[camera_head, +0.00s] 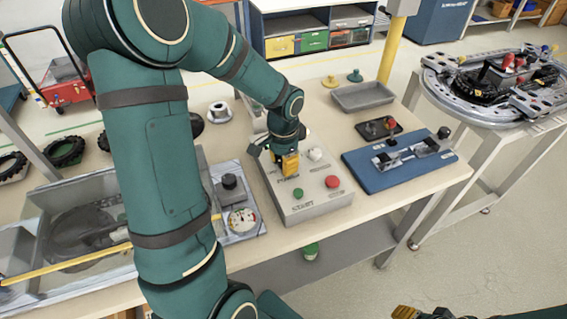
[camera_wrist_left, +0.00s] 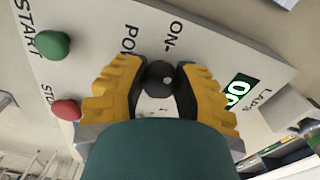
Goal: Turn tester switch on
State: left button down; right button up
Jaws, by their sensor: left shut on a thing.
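The tester is a light grey control box (camera_head: 315,205) on the workbench, also in the left wrist view (camera_wrist_left: 110,30). It has a green START button (camera_head: 298,193) and a red STOP button (camera_head: 332,182). In the left wrist view, the switch (camera_wrist_left: 158,72) is a dark round knob beside the partly covered "ON" and "PO..." lettering. My left gripper (camera_head: 288,165) is over the box, its yellow fingers shut on the switch knob, one on each side. The switch's lower part is hidden. My right gripper (camera_head: 422,313) shows only partly at the bottom edge.
A green-lit LAPS display (camera_wrist_left: 238,90) is on the box. A blue fixture (camera_head: 400,160) stands right of it, with a grey tray (camera_head: 362,97) behind. A plate with a dial (camera_head: 241,220) lies left. A round ring track (camera_head: 490,80) stands on a separate frame.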

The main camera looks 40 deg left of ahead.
pick_arm(q)
jog(key=shift+n, duration=1.7)
jog(key=c, duration=0.6)
grip_release()
notch_tip(320, 180, up, 12)
jog(key=shift+f, duration=0.1)
jog(key=shift+s+d, duration=0.1)
